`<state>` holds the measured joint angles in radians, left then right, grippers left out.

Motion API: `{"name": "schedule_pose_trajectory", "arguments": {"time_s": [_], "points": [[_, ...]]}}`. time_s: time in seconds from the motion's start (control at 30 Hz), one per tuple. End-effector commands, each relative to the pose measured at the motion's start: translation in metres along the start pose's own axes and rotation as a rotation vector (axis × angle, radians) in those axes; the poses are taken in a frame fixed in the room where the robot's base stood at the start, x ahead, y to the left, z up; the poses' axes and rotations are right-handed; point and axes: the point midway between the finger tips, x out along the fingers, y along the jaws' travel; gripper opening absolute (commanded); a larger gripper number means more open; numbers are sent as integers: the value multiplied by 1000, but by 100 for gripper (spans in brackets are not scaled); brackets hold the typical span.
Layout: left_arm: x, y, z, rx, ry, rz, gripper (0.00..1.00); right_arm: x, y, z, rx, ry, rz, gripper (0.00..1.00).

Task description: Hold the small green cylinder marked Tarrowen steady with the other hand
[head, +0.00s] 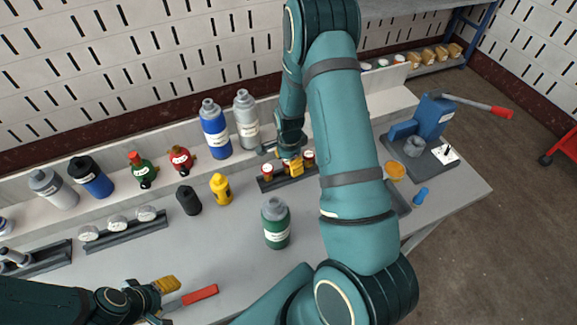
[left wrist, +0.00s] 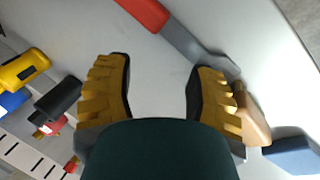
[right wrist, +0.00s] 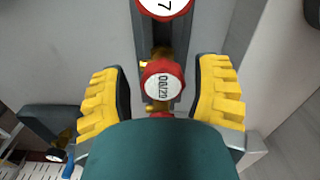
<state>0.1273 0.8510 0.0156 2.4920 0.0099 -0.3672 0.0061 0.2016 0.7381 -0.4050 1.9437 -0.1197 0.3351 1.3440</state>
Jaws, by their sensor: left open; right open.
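A green cylinder with a grey cap and white label (head: 276,225) stands upright on the table in the head view. A smaller green bottle with a red top (head: 143,170) stands on the back ledge. I cannot read either label. My left gripper (head: 168,296) is open and empty low over the table, left of the grey-capped cylinder; bare table lies between its fingers in the left wrist view (left wrist: 160,80). My right gripper (head: 292,164) is open over a dark rack (head: 270,186). In the right wrist view its fingers (right wrist: 160,90) straddle a red-rimmed white cap (right wrist: 163,82).
A red-handled tool (head: 200,294) lies by my left gripper. A yellow bottle (head: 221,189) and a black one (head: 188,200) stand behind. Blue (head: 215,130) and grey (head: 246,120) bottles line the ledge. A blue press (head: 432,118) stands right. My right arm hides the table's middle right.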

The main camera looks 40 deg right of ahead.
Motion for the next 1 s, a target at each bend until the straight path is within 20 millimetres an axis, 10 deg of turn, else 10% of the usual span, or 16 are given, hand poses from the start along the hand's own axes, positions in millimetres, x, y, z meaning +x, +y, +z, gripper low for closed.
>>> {"name": "schedule_pose_trajectory", "arguments": {"time_s": [0.5,0.7,1.0], "points": [[4,-2,2,1,-5,0,55,32,-2,0,0,0,1,62],[4,-2,2,1,-4,0,55,32,-2,0,0,0,1,0],[4,-2,2,1,-4,0,55,32,-2,0,0,0,0,0]]}}
